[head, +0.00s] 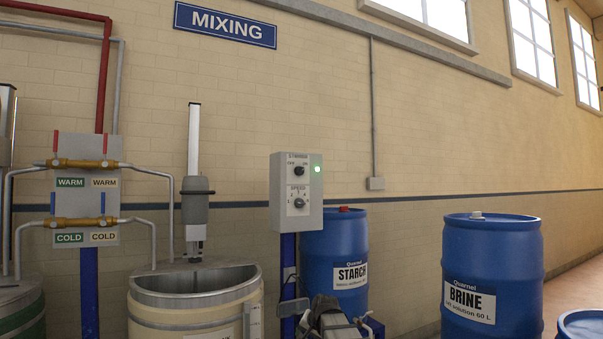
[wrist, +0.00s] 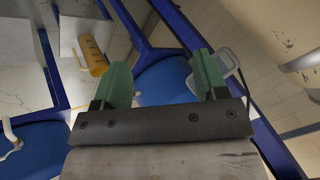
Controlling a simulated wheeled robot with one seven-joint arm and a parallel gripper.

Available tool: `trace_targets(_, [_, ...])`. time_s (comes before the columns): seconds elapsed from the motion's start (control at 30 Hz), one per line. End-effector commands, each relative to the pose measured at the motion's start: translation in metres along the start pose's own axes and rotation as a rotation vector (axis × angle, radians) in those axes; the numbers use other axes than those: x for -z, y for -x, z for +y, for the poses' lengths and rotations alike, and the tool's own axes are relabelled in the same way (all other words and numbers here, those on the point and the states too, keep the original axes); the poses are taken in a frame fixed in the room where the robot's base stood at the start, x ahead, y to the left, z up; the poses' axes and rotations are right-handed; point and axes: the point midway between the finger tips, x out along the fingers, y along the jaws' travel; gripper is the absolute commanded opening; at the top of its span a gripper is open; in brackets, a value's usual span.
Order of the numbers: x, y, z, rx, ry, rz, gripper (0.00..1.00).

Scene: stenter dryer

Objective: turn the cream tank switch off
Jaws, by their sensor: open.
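The cream tank (head: 194,318) stands at the lower middle left in the head view, open-topped with a metal rim and a stirrer (head: 195,205) above it. A grey control box (head: 283,215) stands on a blue post to its right. Its upper stirrer knob (head: 299,171) is black, with off and on marks; a green lamp (head: 317,169) beside it is lit. A speed knob (head: 298,203) is below. My gripper (wrist: 163,70) is open and empty in the wrist view, its two green fingers apart; neither knob shows there. Part of my arm appears low in the head view, below the box.
Blue drums marked starch (head: 335,245) and brine (head: 491,270) stand right of the box. Pipes and brass valves (head: 82,163) are at left, above a green tank (head: 22,312). The wrist view shows blue frame bars and a yellow jug (wrist: 93,55) close by.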

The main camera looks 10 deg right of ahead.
Motion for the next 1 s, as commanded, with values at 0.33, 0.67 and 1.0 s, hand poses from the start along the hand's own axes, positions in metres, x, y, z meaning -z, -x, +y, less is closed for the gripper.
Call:
trace_targets(0.33, [0.113, 0.096, -0.086, 0.231, -0.221, 0.176, 0.66])
trace_targets(0.67, [0.199, 0.218, -0.158, 0.479, -0.415, 0.294, 0.66])
trace_targets(1.0, [0.263, 0.367, -0.223, 0.757, -0.588, 0.361, 0.66])
